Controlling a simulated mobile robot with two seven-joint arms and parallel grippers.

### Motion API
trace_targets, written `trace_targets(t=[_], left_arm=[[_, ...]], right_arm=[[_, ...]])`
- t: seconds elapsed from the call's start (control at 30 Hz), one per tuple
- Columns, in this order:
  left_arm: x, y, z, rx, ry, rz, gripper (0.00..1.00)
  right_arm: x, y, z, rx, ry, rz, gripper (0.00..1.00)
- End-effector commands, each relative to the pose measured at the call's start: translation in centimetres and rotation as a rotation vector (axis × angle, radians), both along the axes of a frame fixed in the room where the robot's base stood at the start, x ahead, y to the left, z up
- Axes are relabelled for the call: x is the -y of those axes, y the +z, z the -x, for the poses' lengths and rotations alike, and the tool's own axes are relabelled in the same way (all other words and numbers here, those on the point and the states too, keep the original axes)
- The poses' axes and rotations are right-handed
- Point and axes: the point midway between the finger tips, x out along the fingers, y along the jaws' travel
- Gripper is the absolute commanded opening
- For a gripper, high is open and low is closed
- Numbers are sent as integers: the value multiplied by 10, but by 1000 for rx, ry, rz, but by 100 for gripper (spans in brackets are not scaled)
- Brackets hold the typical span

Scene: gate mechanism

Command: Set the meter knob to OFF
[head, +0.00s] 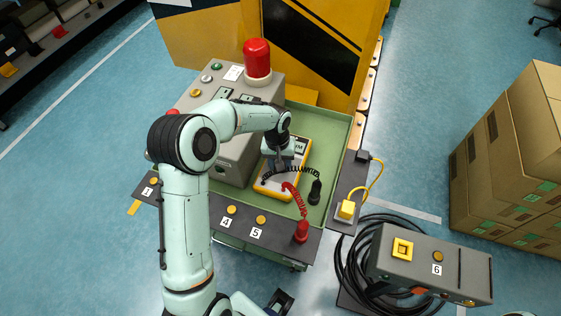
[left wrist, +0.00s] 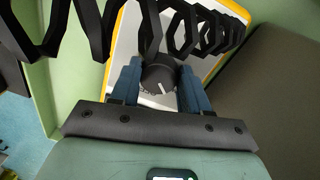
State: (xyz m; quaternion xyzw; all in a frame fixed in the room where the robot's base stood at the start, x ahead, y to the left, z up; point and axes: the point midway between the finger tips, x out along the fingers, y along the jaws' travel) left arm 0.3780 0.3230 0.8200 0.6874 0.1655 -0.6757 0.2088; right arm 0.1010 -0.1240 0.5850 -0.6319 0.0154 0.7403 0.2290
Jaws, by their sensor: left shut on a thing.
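The multimeter (head: 264,187), with a yellow edge and pale face, lies in the green tray of the cart. In the left wrist view its pale face (left wrist: 127,40) shows around the round dark knob (left wrist: 158,74). The knob has a light pointer mark on its near side; I cannot read its setting or the labels. My left gripper (head: 279,168) reaches down over the meter. In the wrist view its blue fingers (left wrist: 158,82) are shut on the knob from both sides. A dark part at the bottom of the head view may be my right gripper (head: 281,302), cut off and unclear.
A black coiled cord (left wrist: 200,28) crosses over the meter near my fingers. Numbered buttons line the front edge.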

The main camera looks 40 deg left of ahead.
Motion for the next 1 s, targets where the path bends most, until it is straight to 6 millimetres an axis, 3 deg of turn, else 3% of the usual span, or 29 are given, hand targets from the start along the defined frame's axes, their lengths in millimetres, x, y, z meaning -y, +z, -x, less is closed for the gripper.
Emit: trace_targets(t=[0.6,1.0], left_arm=[[-2,1,-1,1,-559,-1,15],[-3,1,-2,1,-773,0,15]], right_arm=[[0,16,-8,9,0,0,43],[0,22,-11,12,0,0,43]])
